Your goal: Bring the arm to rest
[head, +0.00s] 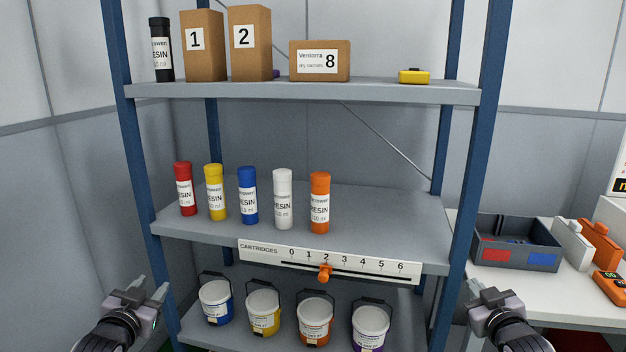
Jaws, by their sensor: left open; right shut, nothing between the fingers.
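My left gripper (151,290) is at the lower left, in front of the shelf unit's left post. Its two fingers stand apart and nothing is between them. My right gripper (475,288) is at the lower right, in front of the right post. Its fingers are together and it holds nothing. Both grippers are clear of the goods on the shelves.
Buckets (315,320) stand below, boxes (250,45) above. A white table (545,290) with a grey bin (515,245) stands right.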

